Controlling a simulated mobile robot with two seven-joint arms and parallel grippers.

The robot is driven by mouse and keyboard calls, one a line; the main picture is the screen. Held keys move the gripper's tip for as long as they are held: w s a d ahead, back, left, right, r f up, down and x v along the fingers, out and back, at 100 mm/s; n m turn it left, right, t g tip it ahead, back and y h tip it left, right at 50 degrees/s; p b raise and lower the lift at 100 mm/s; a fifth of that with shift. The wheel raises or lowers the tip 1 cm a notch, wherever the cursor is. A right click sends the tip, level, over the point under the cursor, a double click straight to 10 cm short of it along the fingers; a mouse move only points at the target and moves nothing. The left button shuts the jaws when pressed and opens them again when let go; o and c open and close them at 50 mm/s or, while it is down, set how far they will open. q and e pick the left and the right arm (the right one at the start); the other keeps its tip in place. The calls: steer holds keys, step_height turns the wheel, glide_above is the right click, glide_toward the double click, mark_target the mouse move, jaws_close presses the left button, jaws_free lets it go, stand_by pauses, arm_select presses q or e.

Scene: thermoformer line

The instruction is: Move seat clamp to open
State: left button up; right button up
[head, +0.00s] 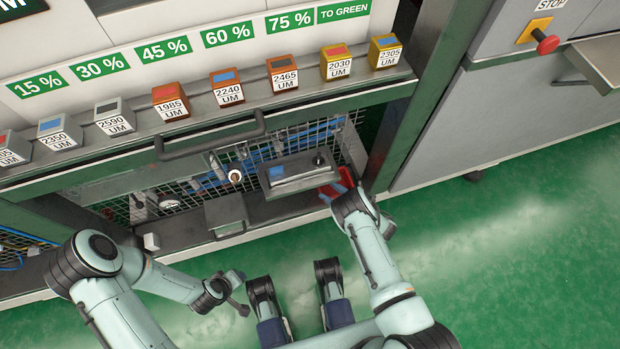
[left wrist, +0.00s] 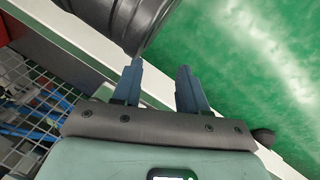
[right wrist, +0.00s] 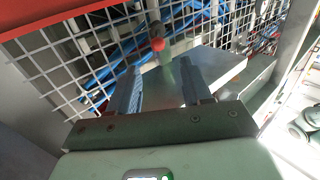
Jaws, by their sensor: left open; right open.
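A short dark lever with a red ball knob (right wrist: 157,44) shows in the right wrist view, in front of a wire mesh. It looks like the seat clamp's handle, but I cannot tell its position. My right gripper (right wrist: 160,65) is open and empty, with the knob beyond and between its fingertips, apparently not touching. In the head view my right gripper (head: 335,190) is at the machine's lower opening, beside a red part (head: 342,181). My left gripper (head: 234,279) is low on the left, away from the machine. In the left wrist view (left wrist: 160,68) it is open and empty.
A grey box with a blue patch (head: 297,172) stands left of my right gripper. Above is a shelf with several labelled blocks (head: 228,88) and a dark bar handle (head: 210,136). The green floor (head: 520,230) is clear at right.

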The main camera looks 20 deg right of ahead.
steer(key=b+x, duration=0.2)
steer(key=x, duration=0.5)
steer(key=shift+w+a, duration=0.2)
steer(key=shift+w, duration=0.1)
arm_select(q)
steer(key=s+f+g, duration=0.2)
steer(key=s+f, duration=0.2)
steer(key=s, duration=0.1)
steer(key=shift+s+a+f, duration=0.25)
steer(key=shift+a+f, duration=0.05)
steer(key=shift+a, duration=0.05)
arm_select(e)
steer(key=shift+w+a, duration=0.3)
steer(key=shift+w, duration=0.2)
jaws_close()
